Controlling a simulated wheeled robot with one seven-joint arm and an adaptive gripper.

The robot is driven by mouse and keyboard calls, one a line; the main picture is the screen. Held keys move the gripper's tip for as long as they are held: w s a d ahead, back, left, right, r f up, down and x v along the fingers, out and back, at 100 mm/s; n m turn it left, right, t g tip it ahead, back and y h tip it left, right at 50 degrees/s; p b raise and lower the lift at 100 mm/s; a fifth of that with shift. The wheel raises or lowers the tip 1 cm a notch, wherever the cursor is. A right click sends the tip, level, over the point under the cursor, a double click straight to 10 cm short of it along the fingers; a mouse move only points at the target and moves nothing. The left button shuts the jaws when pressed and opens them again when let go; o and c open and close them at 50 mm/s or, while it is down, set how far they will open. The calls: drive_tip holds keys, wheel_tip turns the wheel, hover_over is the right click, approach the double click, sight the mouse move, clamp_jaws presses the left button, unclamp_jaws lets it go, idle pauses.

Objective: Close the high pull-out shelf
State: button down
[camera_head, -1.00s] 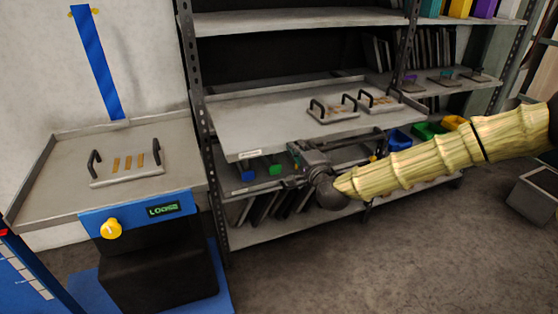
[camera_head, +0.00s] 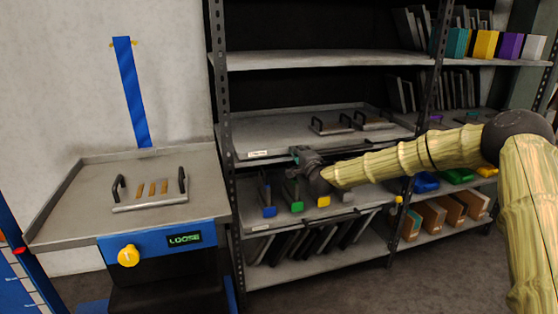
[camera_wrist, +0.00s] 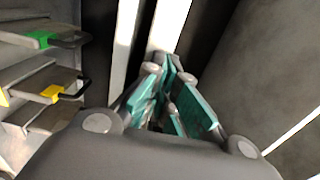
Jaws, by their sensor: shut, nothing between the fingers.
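The high pull-out shelf (camera_head: 275,132) is a grey tray in the middle of the rack in the head view. Its front edge lies near the rack's front posts. Two foil dies with dark handles, a left one (camera_head: 332,126) and a right one (camera_head: 373,122), sit on it. My gripper (camera_head: 298,153) is shut and empty at the shelf's front edge. I cannot tell whether it touches the edge. In the wrist view my teal-padded fingers (camera_wrist: 168,72) point towards pale strips and a dark gap; my arm hides part of the shelf front.
A lower shelf (camera_head: 262,226) below holds dies with blue, green and yellow tags. A press (camera_head: 70,205) reading LOOSE, with a die (camera_head: 148,200) on its table, stands left. Coloured bins (camera_head: 425,182) and cardboard boxes (camera_head: 430,215) are right.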

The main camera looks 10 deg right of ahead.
drive_tip(key=shift+w+r, duration=0.25)
drive_tip(key=shift+w, duration=0.3)
drive_tip(key=shift+r, duration=0.1)
drive_tip(key=shift+s+a, duration=0.1)
